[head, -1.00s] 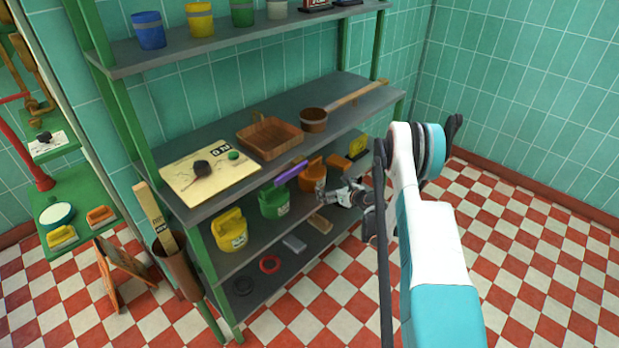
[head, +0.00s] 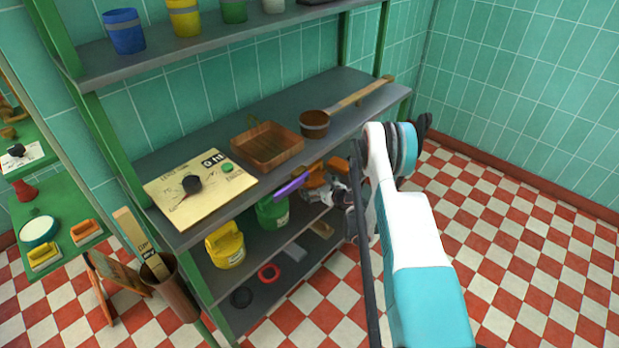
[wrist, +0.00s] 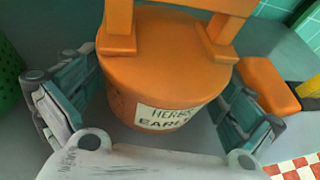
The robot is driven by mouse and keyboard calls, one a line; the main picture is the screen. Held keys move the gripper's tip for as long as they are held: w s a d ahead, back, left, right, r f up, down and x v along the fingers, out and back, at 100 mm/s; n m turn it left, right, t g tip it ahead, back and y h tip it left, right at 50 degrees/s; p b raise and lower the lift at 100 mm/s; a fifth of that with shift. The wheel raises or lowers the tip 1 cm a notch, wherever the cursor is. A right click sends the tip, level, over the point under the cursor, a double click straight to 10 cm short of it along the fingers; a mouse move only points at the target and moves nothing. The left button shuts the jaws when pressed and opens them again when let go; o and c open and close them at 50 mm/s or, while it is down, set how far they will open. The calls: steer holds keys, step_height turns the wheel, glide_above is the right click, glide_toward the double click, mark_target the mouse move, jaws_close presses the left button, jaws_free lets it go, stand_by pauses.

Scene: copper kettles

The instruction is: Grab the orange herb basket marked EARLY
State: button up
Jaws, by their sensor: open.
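The orange herb basket (wrist: 165,62), with a label reading HERBS and EARLY, fills the middle of the wrist view. Its handle rises at the top of that view. In the head view the orange basket (head: 314,178) stands on the middle shelf, partly hidden by my gripper and the shelf above. My gripper (wrist: 150,100) is open, with one finger on the left of the basket and one on the right. Whether either finger touches it I cannot tell. My gripper also shows at the shelf front in the head view (head: 332,194).
A green basket (head: 272,211) stands left of the orange one, with a yellow basket (head: 225,246) beyond it. A purple bar (head: 290,186) sticks out near the upper board edge. An orange block (wrist: 268,86) lies close to the right finger.

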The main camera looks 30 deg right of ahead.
steer(key=shift+w+f, duration=0.25)
steer(key=shift+w, duration=0.3)
steer(key=shift+s+a+r, duration=0.1)
steer(key=shift+c, duration=0.8)
steer(key=c, duration=0.9)
steer(key=shift+c, duration=0.8)
steer(key=shift+r, duration=0.1)
